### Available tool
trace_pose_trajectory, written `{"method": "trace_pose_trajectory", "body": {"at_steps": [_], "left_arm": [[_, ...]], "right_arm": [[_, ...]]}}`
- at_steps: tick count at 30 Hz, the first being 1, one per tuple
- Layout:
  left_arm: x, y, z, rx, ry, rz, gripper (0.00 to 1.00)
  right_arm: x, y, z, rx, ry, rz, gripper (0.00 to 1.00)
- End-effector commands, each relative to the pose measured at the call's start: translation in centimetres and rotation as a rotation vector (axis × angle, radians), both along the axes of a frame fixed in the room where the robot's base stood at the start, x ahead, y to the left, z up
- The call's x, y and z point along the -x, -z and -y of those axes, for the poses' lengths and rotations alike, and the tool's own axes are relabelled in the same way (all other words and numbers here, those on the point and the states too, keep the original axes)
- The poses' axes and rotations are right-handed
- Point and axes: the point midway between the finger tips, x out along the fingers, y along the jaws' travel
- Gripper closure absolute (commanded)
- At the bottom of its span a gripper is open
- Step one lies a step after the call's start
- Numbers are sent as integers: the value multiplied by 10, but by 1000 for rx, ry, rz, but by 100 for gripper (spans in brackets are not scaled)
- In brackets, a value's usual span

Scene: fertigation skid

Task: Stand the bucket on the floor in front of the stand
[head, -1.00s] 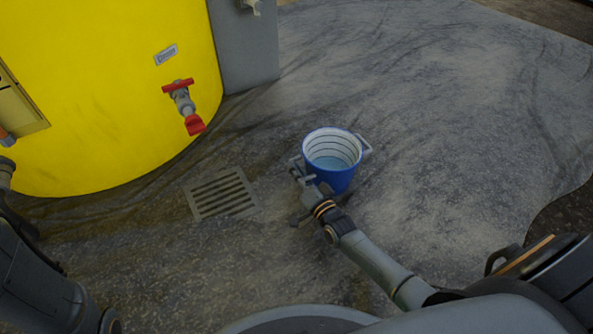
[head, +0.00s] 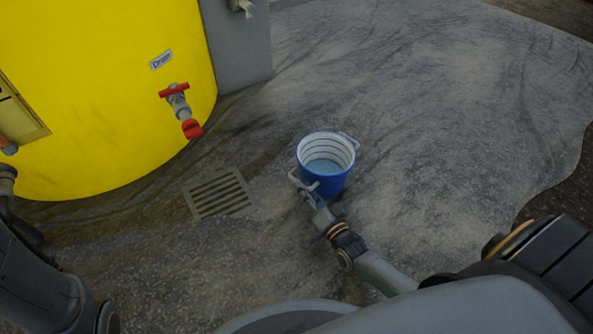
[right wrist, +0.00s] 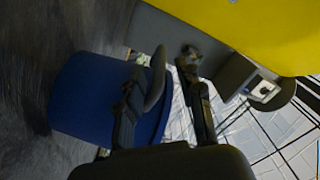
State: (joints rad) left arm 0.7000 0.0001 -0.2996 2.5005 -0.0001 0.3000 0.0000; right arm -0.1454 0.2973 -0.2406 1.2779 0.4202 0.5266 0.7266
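The blue bucket (head: 325,185) has a white ringed inside and pale blue liquid in it. It is upright, with a grey lug on each of two sides. My right gripper (head: 308,192) is at its near left lug and looks shut on it, though the fingertips are small here. In the right wrist view the bucket (right wrist: 95,100) is beside the dark fingers (right wrist: 172,75), its lug partly hidden. I cannot tell whether its base touches the floor. I see no clear stand.
A yellow drum (head: 100,100) with a label and a red-handled tap (head: 178,100) stands at the left. A grey box (head: 237,45) is beside it. A floor drain grate (head: 217,193) lies left of the bucket. The concrete floor (head: 450,110) to the right is clear.

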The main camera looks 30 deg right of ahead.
Motion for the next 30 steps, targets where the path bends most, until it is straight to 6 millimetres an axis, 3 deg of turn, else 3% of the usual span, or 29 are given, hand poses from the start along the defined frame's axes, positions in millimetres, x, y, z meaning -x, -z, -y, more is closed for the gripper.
{"method": "trace_pose_trajectory", "body": {"at_steps": [3, 9, 30], "left_arm": [[0, -13, 0, 1, 0, 0, 60], [0, -18, 0, 1, 1, 1, 60], [-1, -18, 0, 1, 1, -4, 60]], "right_arm": [[21, -3, 1, 1, -1, -1, 65], [37, 0, 3, 2, -1, 2, 65], [39, 1, 3, 1, 0, 1, 65]]}}
